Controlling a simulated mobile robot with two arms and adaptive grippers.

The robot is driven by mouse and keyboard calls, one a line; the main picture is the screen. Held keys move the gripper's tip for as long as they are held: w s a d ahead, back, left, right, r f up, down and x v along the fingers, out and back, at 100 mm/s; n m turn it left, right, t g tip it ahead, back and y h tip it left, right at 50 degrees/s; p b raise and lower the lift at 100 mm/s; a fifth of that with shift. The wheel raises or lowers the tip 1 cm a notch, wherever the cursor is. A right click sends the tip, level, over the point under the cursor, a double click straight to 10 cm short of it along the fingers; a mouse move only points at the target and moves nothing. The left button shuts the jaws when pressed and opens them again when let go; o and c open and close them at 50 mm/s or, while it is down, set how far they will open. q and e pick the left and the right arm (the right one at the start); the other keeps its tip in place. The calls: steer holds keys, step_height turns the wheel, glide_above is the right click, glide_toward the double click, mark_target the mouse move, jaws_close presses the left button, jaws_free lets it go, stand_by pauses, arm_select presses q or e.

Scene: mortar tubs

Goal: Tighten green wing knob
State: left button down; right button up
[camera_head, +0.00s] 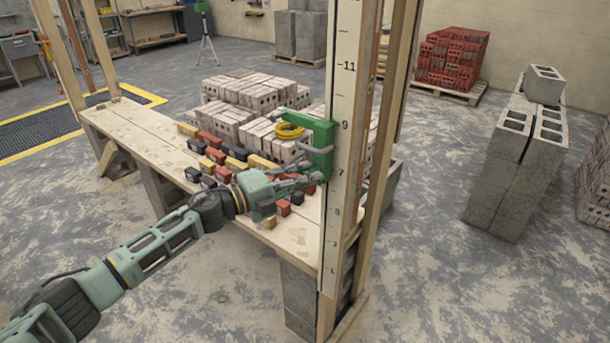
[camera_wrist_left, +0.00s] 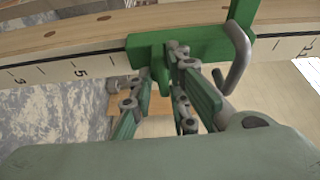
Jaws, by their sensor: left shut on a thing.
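A green bracket (camera_head: 323,143) is clamped on the upright numbered pole (camera_head: 341,120). It also shows in the left wrist view (camera_wrist_left: 209,45), with a bent grey hook (camera_wrist_left: 240,58) on its right. My left gripper (camera_head: 313,179) is at the bracket's lower end. In the left wrist view my left gripper (camera_wrist_left: 161,76) has its fingers around a small green part, the wing knob (camera_wrist_left: 157,62), and is shut on it. The fingers hide much of the knob, and its exact turn cannot be told. My right gripper is not in view.
A yellow line coil (camera_head: 289,131) hangs at the bracket. Timber posts stand by the pole. Grey blocks (camera_head: 510,150) stand right; floor between is clear.

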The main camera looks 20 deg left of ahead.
arm_select(q)
steer(key=shift+d+f, duration=0.1)
stand_by(0.4)
steer(key=c, duration=1.7)
jaws_free()
steer(key=shift+s, duration=0.1)
steer(key=v, duration=1.2)
